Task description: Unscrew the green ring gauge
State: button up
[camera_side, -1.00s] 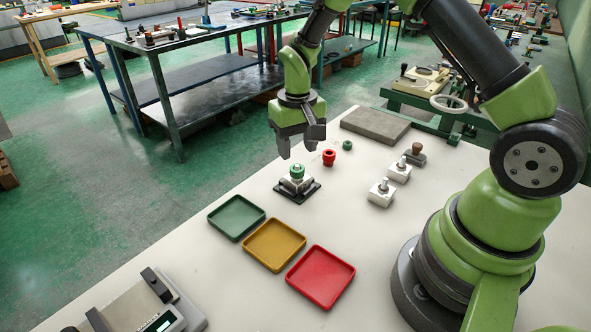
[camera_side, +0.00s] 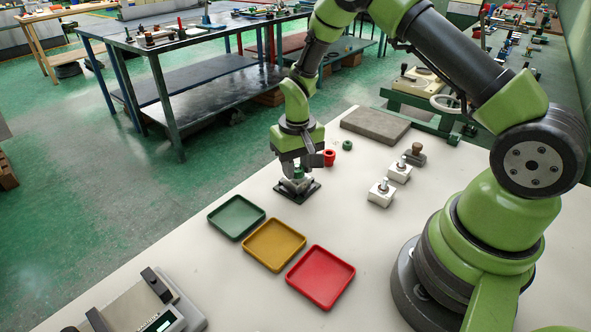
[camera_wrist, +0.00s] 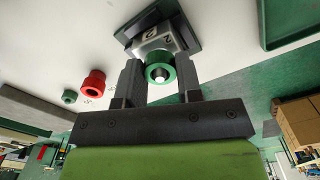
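The green ring gauge (camera_wrist: 160,73) sits on a pale metal block with a dark base plate (camera_side: 311,190); the block (camera_wrist: 155,42) also shows in the wrist view. A light stud end shows in the ring's middle. My gripper (camera_side: 299,172) is lowered over the ring, pointing down. In the wrist view my gripper's fingers (camera_wrist: 160,78) stand on either side of the ring, very near it. I see no clear grip, and whether they touch it is hard to tell. In the side view the fingers partly hide the ring.
A red ring (camera_side: 330,158) and a smaller green ring (camera_side: 347,145) stand behind the fixture. Two white blocks with studs (camera_side: 382,193) (camera_side: 399,172) and a brown-knobbed stamp (camera_side: 415,154) are to the right. Green (camera_side: 237,234), yellow (camera_side: 251,262) and red (camera_side: 320,302) trays lie in front.

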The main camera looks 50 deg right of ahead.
jog(key=n, duration=0.5)
jog(key=shift+n, duration=0.6)
jog(key=n, duration=0.4)
jog(key=shift+n, duration=1.1)
jog(key=shift+r+n, duration=0.1)
jog(key=shift+n, duration=1.3)
